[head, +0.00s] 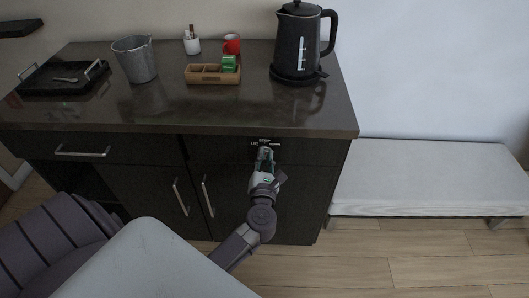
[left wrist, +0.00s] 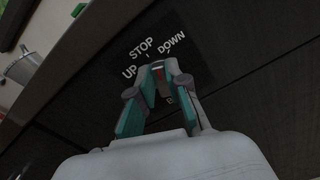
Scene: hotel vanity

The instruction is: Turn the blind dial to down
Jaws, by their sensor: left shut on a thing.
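The dial panel (head: 256,142) is a dark plate on the front of the cabinet, below the counter edge. In the left wrist view the panel (left wrist: 195,68) shows the white words UP, STOP and DOWN, with STOP between the other two. My left gripper (head: 265,154) is at the panel. In the left wrist view its fingertips (left wrist: 158,70) are closed around the small blind dial, which is mostly hidden between them. Which word the dial points to cannot be made out. My right gripper is not in view.
The counter (head: 200,110) holds a black kettle (head: 297,45), a wooden box (head: 205,74), a red mug (head: 232,44), a metal bucket (head: 136,60) and a black tray (head: 40,88). Cabinet handles (head: 207,196) stick out left of my arm. A pale bench (head: 430,175) stands to the right.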

